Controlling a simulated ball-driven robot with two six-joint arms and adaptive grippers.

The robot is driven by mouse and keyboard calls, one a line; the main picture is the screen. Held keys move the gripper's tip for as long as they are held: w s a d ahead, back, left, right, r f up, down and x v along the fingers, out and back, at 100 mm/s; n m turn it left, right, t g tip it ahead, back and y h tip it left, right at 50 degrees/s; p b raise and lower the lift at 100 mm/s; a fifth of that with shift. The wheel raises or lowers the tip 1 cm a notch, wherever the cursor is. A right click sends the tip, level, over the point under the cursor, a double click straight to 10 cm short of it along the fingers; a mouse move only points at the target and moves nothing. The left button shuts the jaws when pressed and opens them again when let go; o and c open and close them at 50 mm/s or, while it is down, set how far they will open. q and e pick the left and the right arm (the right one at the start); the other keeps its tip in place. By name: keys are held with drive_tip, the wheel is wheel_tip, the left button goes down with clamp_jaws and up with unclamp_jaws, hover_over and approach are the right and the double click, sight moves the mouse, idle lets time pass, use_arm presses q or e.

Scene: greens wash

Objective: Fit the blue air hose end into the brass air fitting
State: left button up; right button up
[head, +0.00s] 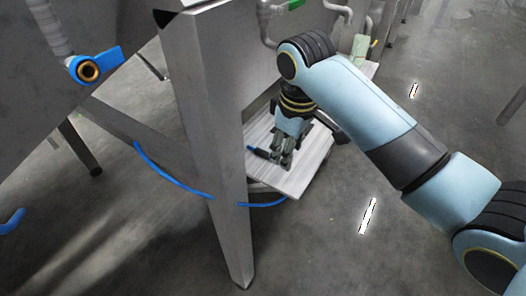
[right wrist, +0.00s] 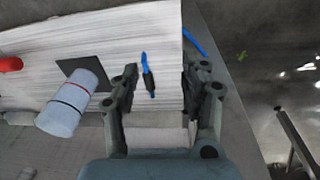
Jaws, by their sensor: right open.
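The blue air hose (head: 170,180) hangs in a curve behind the steel leg toward the pale board. A short blue piece with a dark tip, seemingly the hose end (right wrist: 147,74), lies over the board in the right wrist view. My right gripper (head: 281,160) points down over the board. It is open, and the dark-tipped piece shows between its fingers (right wrist: 153,88), apparently not gripped. A brass ring in a blue-handled body (head: 89,71) is at upper left in the head view; I cannot tell whether it is the brass air fitting. My left gripper is out of view.
The pale slatted board (head: 312,160) sits behind the broad steel leg (head: 205,110). A white banded cylinder (right wrist: 62,112), a dark square plate (right wrist: 78,72) and a red item (right wrist: 10,64) lie left of the gripper. Open floor (head: 340,240) is at right.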

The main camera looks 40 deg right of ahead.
drive_tip(key=w+d+r+n+g, duration=0.1)
drive_tip(key=w, duration=0.6)
hover_over(268, 153)
drive_tip(key=s, duration=0.1)
drive_tip(key=shift+y, duration=0.3)
drive_tip(key=f, duration=0.4)
drive_tip(key=shift+d+f, duration=0.25)
drive_tip(key=f, duration=0.3)
drive_tip(key=w+f, duration=0.1)
drive_tip(key=f, duration=0.1)
drive_tip(key=shift+a+f, duration=0.25)
drive_tip(key=shift+f, duration=0.05)
drive_tip(key=shift+c, duration=0.2)
clamp_jaws()
